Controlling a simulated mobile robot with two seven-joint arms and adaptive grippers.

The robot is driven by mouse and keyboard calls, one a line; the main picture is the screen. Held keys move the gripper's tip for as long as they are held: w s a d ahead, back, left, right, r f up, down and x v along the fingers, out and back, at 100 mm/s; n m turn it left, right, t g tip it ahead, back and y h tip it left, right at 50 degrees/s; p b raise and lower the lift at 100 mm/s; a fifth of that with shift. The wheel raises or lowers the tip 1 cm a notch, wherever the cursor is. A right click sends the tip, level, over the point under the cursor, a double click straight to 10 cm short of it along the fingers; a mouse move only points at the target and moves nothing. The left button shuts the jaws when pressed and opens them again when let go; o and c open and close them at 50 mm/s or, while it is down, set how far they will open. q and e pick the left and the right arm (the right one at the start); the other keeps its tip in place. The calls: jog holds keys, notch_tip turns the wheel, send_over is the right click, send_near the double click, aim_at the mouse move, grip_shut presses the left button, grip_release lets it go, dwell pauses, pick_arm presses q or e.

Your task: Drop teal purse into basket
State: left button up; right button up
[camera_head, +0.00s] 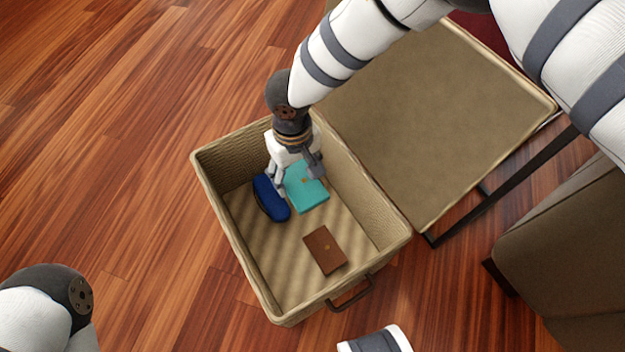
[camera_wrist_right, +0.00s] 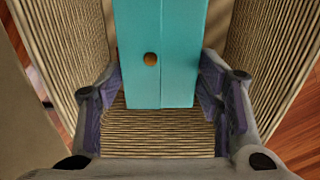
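The teal purse (camera_head: 308,193) is inside the tan woven basket (camera_head: 214,210), near its far end. In the right wrist view the purse (camera_wrist_right: 158,40) has a round brown clasp and lies between and beyond the fingers. My right gripper (camera_head: 296,179) reaches down into the basket at the purse's left and far edge. Its fingers (camera_wrist_right: 160,85) are spread wide, with ribbed basket floor showing between them. I cannot tell whether a finger touches the purse. My left gripper is out of view.
A dark blue case (camera_head: 270,198) and a brown wallet (camera_head: 324,250) lie in the basket. Wood floor is clear at left.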

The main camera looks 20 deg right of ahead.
jog(key=o, duration=0.5)
jog(key=shift+c, duration=0.2)
jog(key=shift+r, duration=0.1)
notch_tip(320, 180, up, 12)
